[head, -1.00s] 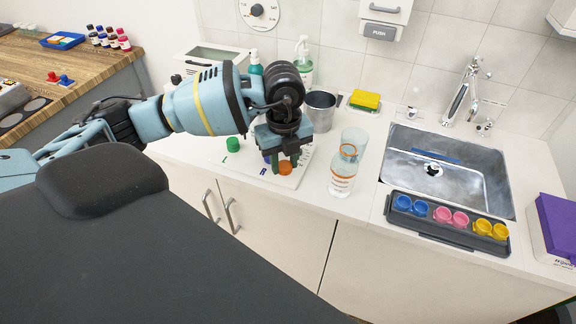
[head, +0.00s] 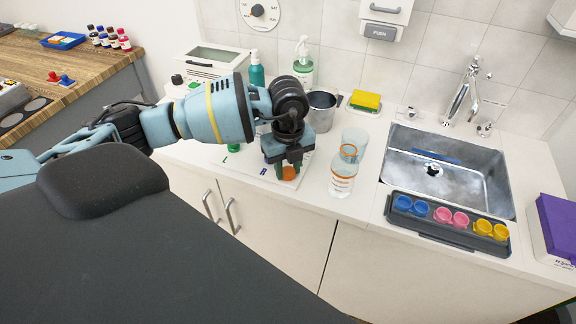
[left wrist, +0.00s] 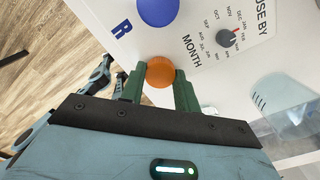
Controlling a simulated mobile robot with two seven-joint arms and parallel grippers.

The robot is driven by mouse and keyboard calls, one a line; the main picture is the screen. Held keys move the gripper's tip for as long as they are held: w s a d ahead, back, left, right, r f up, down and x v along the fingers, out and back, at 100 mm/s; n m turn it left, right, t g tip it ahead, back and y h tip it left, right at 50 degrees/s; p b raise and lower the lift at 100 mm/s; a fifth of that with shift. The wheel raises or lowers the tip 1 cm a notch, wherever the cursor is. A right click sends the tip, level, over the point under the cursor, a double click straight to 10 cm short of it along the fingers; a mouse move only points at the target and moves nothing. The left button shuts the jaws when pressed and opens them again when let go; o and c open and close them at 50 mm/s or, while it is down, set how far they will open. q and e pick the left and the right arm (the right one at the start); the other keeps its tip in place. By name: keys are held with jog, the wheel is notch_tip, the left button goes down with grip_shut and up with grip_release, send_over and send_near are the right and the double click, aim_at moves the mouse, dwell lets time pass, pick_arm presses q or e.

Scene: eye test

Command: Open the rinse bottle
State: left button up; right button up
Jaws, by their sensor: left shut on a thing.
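The rinse bottle (head: 342,179), clear with a white label, stands upright on the counter with an orange ring at its neck; no cap shows on it. My left gripper (head: 288,170) is to its left, pointing down, shut on an orange cap (head: 288,174). In the left wrist view the orange cap (left wrist: 160,72) sits between the green fingertips (left wrist: 158,82). It is over the front part of a white board (left wrist: 205,45) printed with letters and a month dial; I cannot tell whether it touches the board.
A clear cup (head: 355,137) stands right behind the bottle. A blue cap (left wrist: 158,10) and a green cap (head: 233,145) are on the board. A metal beaker (head: 321,111), sponge (head: 366,100), sink (head: 448,168) and dark tray of coloured cups (head: 447,229) are around. Counter right of the bottle is narrow.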

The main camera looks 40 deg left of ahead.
aim_at(288, 171)
pick_arm(q)
jog(key=shift+f, duration=0.15)
jog(key=o, duration=1.1)
jog(key=shift+r, duration=0.2)
notch_tip(288, 171, up, 12)
jog(key=shift+p, duration=0.35)
